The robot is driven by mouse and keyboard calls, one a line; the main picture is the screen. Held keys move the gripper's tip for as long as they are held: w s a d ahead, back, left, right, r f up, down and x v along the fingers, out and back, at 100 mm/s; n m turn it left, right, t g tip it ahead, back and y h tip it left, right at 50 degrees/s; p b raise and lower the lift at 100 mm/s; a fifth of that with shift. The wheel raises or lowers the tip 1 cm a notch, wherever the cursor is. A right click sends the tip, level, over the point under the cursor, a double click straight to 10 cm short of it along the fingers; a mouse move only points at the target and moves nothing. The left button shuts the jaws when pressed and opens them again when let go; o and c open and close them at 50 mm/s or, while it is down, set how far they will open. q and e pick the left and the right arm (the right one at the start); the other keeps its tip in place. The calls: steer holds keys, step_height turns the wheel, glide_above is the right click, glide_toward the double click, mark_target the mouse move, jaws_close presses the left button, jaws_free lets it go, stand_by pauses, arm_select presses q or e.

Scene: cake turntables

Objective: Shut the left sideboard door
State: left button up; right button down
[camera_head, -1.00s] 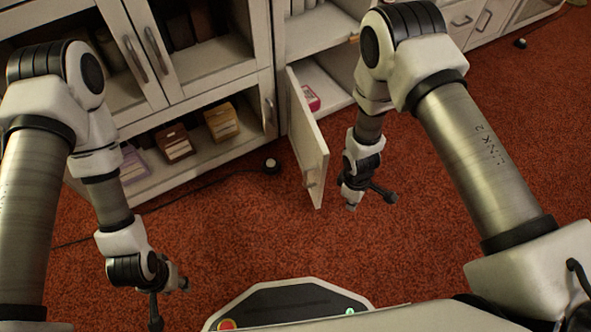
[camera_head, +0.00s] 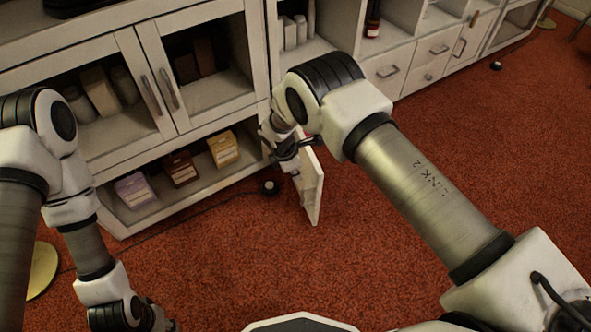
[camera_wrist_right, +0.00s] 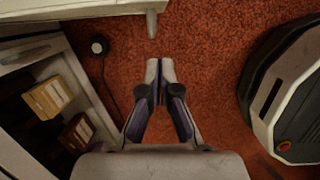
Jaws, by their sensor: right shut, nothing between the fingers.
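The left sideboard door (camera_head: 313,190) is a white panel standing open, jutting out from the sideboard over the red carpet. Its upper part is partly hidden by my right arm. In the right wrist view the door (camera_wrist_right: 90,10) crosses the top edge, with a small knob (camera_wrist_right: 151,24) on the face turned to me. My right gripper (camera_head: 288,160) is on the door's outer side. Its fingers (camera_wrist_right: 160,68) are shut and empty, pointing toward that face, with carpet showing between the tips and knob. My left wrist is at the bottom left; its fingers are cut off.
The glass-door cabinet left of the door has an open bottom shelf with a purple box (camera_head: 135,190), a brown box (camera_head: 181,169) and a yellow box (camera_head: 223,149). A black puck with a cable (camera_head: 270,187) lies on the carpet.

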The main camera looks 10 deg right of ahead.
steer(key=d+f+b, duration=0.1)
steer(key=d+f, duration=0.3)
steer(key=d, duration=0.1)
steer(key=shift+w+f, duration=0.25)
steer(key=shift+f, duration=0.1)
steer(key=shift+d, duration=0.2)
